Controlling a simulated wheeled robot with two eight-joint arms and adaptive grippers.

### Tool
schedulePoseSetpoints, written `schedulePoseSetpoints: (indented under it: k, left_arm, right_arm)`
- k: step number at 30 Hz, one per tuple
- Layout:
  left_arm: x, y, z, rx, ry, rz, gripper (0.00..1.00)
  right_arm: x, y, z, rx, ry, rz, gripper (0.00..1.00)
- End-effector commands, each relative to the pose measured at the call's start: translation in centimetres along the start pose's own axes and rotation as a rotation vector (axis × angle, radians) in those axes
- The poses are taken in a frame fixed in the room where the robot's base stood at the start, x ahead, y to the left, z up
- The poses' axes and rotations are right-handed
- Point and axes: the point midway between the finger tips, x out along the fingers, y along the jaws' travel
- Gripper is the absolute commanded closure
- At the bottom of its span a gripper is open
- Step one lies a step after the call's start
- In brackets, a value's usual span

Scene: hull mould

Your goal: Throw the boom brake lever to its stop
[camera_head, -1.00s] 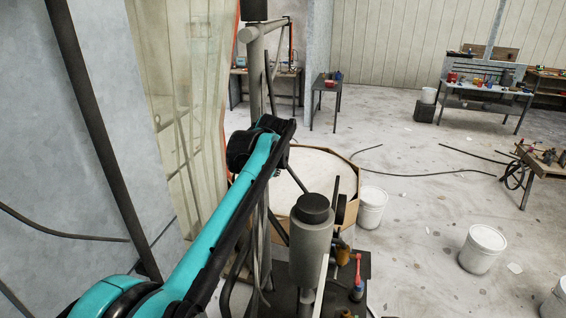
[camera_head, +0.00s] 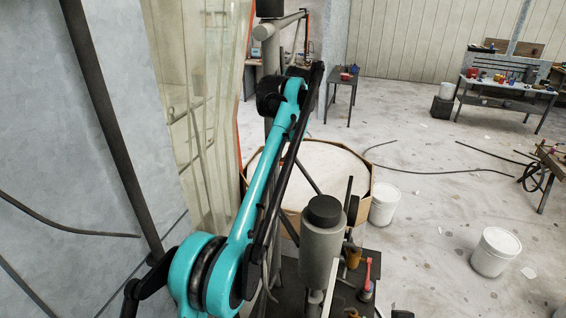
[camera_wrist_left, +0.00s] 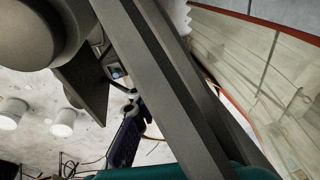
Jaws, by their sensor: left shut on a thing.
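My left arm comes in from the bottom left of the head view. Its dark far end, with my left gripper (camera_head: 300,78), is high up in front of the grey post. The fingers are hard to make out; the gripper is shut on what I take to be the boom brake lever (camera_head: 313,84). This long dark bar lies along the right side of the teal arm and ends a little beyond the gripper. In the left wrist view a broad grey bar (camera_wrist_left: 160,75) crosses close to the camera, and no fingertips show clearly. My right gripper is not in view.
A grey cylinder with a black cap (camera_head: 322,240) stands to the right of my arm, near a red-handled tool (camera_head: 368,276). A round pale-topped tub (camera_head: 338,178) is behind. White buckets (camera_head: 495,252) stand on the floor. A pale wall panel (camera_head: 60,130) is on the left.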

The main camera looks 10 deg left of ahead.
Motion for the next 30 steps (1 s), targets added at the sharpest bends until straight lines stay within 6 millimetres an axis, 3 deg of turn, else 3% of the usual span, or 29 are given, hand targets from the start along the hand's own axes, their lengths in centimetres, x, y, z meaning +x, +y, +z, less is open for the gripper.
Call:
schedulePoseSetpoints:
  k: [13,14,15,30]
  left_arm:
    - [-0.13,-0.09,-0.06,0.001,-0.002,-0.002,1.0]
    - [-0.14,-0.1,-0.06,0.001,-0.002,-0.002,0.8]
    - [-0.14,-0.1,-0.06,0.001,-0.002,-0.002,0.78]
    - [-0.08,-0.05,0.01,0.0,0.001,-0.001,0.78]
  right_arm:
    - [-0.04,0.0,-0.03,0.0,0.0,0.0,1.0]
    - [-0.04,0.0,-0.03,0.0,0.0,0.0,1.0]
    - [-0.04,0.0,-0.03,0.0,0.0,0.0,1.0]
    - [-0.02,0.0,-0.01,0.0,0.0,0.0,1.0]
